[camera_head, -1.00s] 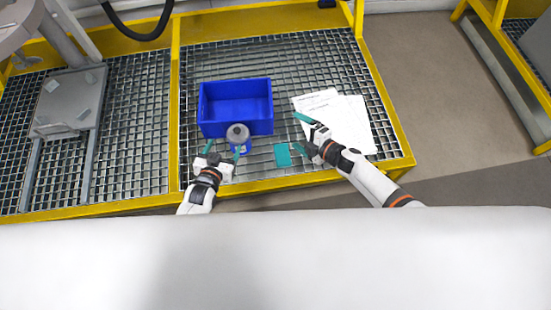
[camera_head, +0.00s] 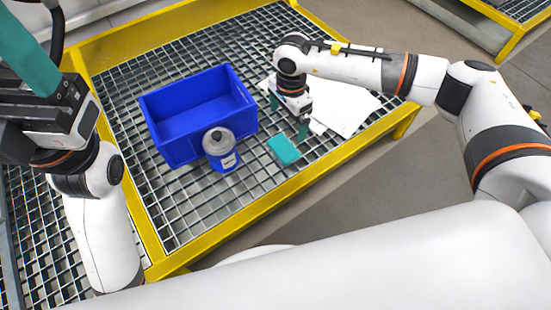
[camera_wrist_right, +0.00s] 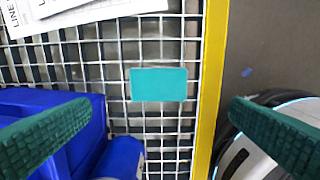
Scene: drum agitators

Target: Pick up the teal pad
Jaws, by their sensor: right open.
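The teal pad (camera_head: 284,150) lies flat on the metal grating near the yellow front edge, right of the grey-lidded blue container. In the right wrist view the teal pad (camera_wrist_right: 158,85) shows whole, between and beyond the fingers. My right gripper (camera_head: 288,117) points down above the grating, just behind the pad and by the papers. In its wrist view the right gripper (camera_wrist_right: 163,108) is open, with nothing between its fingers. My left gripper (camera_head: 38,85) is raised at the far left, close to the camera. Only one teal finger shows clearly, so its opening cannot be judged.
A blue bin (camera_head: 200,118) stands behind and left of the pad. The blue container (camera_head: 221,150) with a grey lid stands upright before it. White papers (camera_head: 345,108) lie right of my right gripper. The yellow frame edge (camera_head: 250,200) borders the grating. Bare grating surrounds the pad.

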